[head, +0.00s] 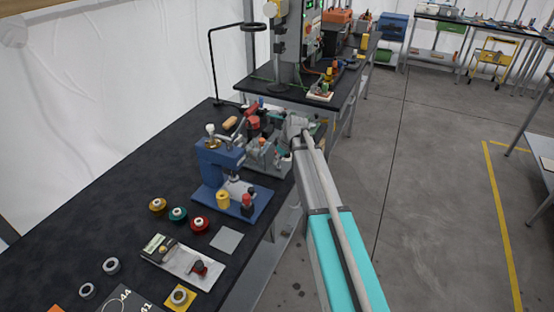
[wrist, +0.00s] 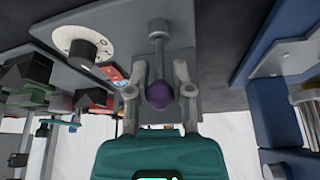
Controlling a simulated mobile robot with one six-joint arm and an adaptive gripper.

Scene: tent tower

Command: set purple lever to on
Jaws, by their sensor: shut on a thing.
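The purple lever shows in the wrist view as a purple ball knob (wrist: 160,95) on a grey shaft. The shaft runs up the picture to a round grey joint on a grey panel (wrist: 205,75). My gripper (wrist: 160,82) has its fingers on both sides of the knob and is shut on it. In the head view my gripper (head: 297,128) is at the right edge of the dark table, beside a grey device (head: 264,154). The purple knob cannot be made out there.
A dial (wrist: 83,48) and a red label (wrist: 117,74) sit left of the lever in the wrist view. A blue press (head: 218,165) stands close by in the head view, and its blue body (wrist: 275,110) shows at the wrist view's right. Open floor (head: 430,170) lies right of the table.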

